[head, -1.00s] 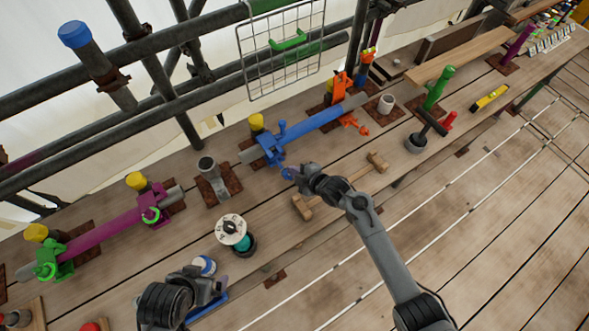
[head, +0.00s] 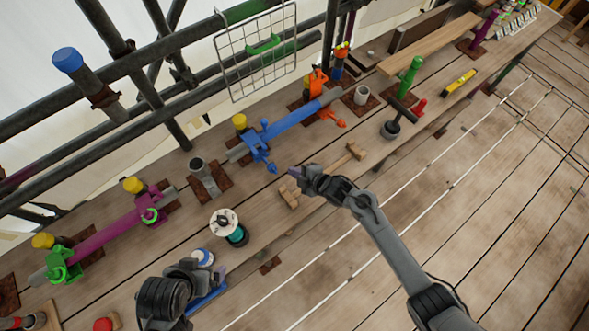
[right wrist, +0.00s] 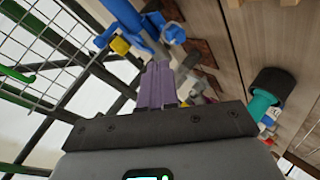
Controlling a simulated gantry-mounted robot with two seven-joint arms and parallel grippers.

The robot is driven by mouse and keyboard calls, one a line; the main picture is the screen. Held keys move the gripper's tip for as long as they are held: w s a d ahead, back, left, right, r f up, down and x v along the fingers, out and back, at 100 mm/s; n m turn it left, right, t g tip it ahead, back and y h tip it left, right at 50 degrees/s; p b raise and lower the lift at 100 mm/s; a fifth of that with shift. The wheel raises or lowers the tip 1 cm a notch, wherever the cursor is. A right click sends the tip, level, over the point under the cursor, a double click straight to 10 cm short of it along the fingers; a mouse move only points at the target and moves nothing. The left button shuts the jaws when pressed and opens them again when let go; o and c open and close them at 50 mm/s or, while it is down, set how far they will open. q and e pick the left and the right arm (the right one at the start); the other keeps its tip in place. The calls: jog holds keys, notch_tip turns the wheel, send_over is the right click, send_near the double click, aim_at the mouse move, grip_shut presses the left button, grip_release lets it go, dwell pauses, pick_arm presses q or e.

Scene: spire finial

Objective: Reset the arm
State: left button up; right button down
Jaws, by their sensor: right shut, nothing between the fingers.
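My right gripper (head: 299,174) is over the bench in the middle of the head view, right of the blue clamp (head: 259,147) and above a wooden mallet (head: 345,160). Its purple fingers (right wrist: 157,86) are pressed together and empty in the right wrist view. The blue clamp sits on a blue and grey tube, apart from the fingers in the head view. My left arm (head: 172,297) is at the bottom left of the head view, close to a blue item on the bench; its fingertips are too hidden to tell their state.
A white spool (head: 224,222) stands between my arms. A wire basket (head: 257,48) hangs on scaffold pipes behind. A green-handled tool (head: 408,78) and yellow level (head: 459,82) are at the right. The deck front right is clear.

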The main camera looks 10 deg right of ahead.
dwell(0.3)
jog(key=s+f+m+g+p, duration=0.1)
jog(key=s+f+m+p, duration=0.3)
jog(key=s, duration=1)
jog(key=s+d+r+m+g+h, duration=0.2)
jog(key=s+d+r+m+h, duration=0.1)
jog(key=s+d+r+m, duration=0.4)
jog(key=s+d+r+m+g+h, duration=0.2)
jog(key=s+d+r+m+h, duration=0.2)
jog(key=r, duration=0.9)
jog(key=s+d+m, duration=0.3)
jog(key=s+d, duration=0.1)
jog(key=d, duration=0.1)
jog(key=shift+d+h+p, duration=0.3)
jog(key=shift+d, duration=0.1)
